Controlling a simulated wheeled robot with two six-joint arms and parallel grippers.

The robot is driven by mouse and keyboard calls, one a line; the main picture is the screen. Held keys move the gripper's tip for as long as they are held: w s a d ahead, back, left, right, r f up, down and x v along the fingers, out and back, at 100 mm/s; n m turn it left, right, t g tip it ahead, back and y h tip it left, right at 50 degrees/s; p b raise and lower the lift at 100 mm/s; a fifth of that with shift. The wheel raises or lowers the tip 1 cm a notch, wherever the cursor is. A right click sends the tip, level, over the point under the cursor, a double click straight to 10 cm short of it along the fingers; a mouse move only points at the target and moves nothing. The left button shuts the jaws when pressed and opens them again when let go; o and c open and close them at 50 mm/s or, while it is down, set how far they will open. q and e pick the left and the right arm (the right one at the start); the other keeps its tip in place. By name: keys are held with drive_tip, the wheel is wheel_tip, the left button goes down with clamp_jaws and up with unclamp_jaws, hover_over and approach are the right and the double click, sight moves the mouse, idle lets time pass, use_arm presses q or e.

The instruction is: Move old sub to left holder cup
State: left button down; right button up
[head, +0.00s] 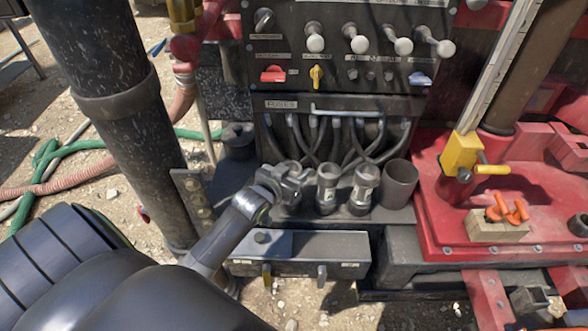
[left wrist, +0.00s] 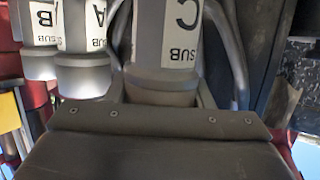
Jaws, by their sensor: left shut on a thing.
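My left gripper (head: 287,180) reaches in from the lower left and is shut on a metal sub lettered C, seen in the left wrist view (left wrist: 165,55) between the fingers. In the head view the gripper mostly hides this sub. Two similar subs, one (head: 327,187) and another (head: 363,188), stand upright just right of the gripper. In the left wrist view the one beside C is lettered A (left wrist: 90,35). A dark holder cup (head: 238,140) stands left of and behind the gripper. Another cup (head: 398,183) stands right of the subs and looks empty. My right gripper is out of view.
A control panel (head: 350,55) with white-knobbed levers and hoses (head: 340,135) rises behind the subs. A thick black pipe (head: 120,110) stands at left. A grey box (head: 300,254) lies in front. The red rig floor (head: 480,215) is at right.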

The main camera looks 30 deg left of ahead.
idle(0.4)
use_arm(q)
drive_tip(key=c, duration=0.6)
unclamp_jaws()
drive_tip(key=shift+s+f, duration=0.15)
drive_tip(key=shift+f, duration=0.15)
drive_tip(key=b+v, duration=0.1)
drive_tip(key=v, duration=1.6)
drive_tip(key=shift+r, duration=0.3)
drive_tip(key=shift+d, duration=0.15)
